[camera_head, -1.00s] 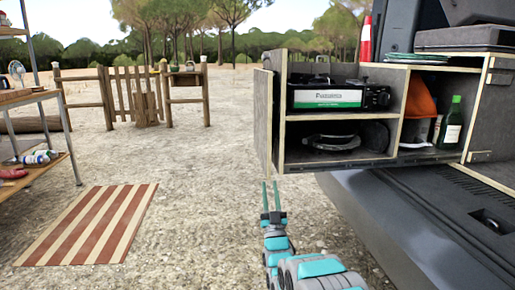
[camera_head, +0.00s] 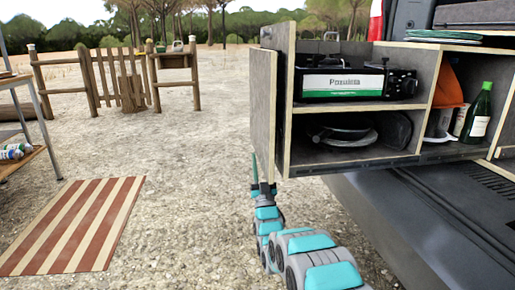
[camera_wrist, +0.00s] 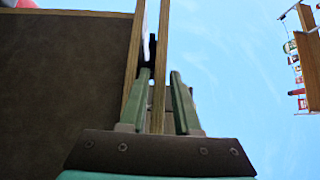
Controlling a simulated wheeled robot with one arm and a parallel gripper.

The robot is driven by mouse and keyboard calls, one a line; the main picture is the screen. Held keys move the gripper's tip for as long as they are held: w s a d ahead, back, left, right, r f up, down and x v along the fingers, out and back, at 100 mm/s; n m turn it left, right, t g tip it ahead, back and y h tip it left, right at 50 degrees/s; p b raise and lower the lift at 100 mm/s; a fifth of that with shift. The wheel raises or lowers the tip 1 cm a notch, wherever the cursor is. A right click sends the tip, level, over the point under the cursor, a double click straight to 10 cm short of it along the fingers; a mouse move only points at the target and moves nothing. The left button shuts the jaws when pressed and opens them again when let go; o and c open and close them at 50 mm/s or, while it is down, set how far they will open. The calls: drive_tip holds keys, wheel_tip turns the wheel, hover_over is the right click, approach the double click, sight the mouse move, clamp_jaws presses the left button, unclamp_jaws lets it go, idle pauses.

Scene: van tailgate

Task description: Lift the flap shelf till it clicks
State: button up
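The flap shelf (camera_head: 264,115) is a grey panel with pale plywood edges, hanging upright beside the left end of the camp kitchen box (camera_head: 283,100). My gripper (camera_head: 262,174) is at the flap's bottom edge, pointing up from below. In the wrist view the flap's plywood edge (camera_wrist: 158,75) runs between the two green fingers of my gripper (camera_wrist: 160,76). The left finger is in the narrow gap between flap and box; the right finger is on the flap's outer side. The fingers stand apart, with a visible gap on the right. The flap's hinge and any catch cannot be made out.
The box holds a stove (camera_head: 345,83) above and a dark round pan (camera_head: 342,134) below, with a green bottle (camera_head: 477,113) to the right. The bumper (camera_head: 400,215) is below right. Open gravel and a striped mat (camera_head: 75,225) lie left.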

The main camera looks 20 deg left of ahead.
sight(258, 147)
drive_tip(key=shift+x, duration=2.55)
clamp_jaws()
